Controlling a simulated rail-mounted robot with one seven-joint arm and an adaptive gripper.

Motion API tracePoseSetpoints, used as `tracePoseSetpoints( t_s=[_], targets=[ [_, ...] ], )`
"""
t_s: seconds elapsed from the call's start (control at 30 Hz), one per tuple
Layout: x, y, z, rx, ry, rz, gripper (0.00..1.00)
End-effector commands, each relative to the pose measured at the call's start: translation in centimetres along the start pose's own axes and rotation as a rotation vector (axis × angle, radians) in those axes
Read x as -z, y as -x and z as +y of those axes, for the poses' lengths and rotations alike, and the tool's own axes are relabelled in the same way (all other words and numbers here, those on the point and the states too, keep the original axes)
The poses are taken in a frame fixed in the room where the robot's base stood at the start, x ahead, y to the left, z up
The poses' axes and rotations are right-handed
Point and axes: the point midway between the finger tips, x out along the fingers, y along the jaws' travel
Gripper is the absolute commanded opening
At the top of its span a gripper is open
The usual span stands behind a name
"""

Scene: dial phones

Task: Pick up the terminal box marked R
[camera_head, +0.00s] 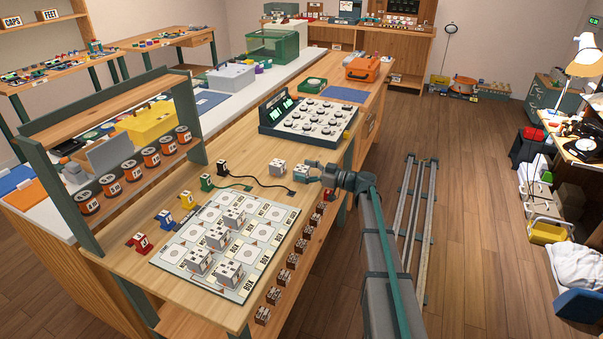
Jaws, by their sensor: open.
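Several small coloured terminal boxes with white-marked faces stand on the wooden bench: a red one (138,242), a blue one (165,219), a yellow one (187,199), a green one (206,182) and a black one (222,168). Their letters are too small to read, so I cannot tell which is marked R. My gripper (311,172) is open at the bench's right side, by a small white and teal block (300,174). I cannot tell whether they touch. A plain whitish block (277,168) stands just left of it. The coloured boxes are well to the gripper's left.
A printed board (183,243) bearing several grey blocks lies at the front of the bench. A black cable (262,184) runs behind it. A control panel (304,118) with knobs stands farther back. A shelf frame (137,93) with orange spools rises at left. Dark blocks (283,277) line the right edge.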

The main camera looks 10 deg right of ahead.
Motion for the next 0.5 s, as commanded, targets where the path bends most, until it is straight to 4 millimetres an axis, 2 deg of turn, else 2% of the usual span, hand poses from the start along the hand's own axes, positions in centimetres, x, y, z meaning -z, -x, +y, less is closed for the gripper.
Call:
tracePoseSetpoints(
  t_s=[0.13,0.17,0.5],
  targets=[
    [-0.03,0.04,0.0,0.0,0.0,0.0,0.81],
    [-0.03,0.04,0.0,0.0,0.0,0.0,0.78],
    [-0.02,0.06,-0.01,0.0,0.0,0.0,0.21]
  ],
)
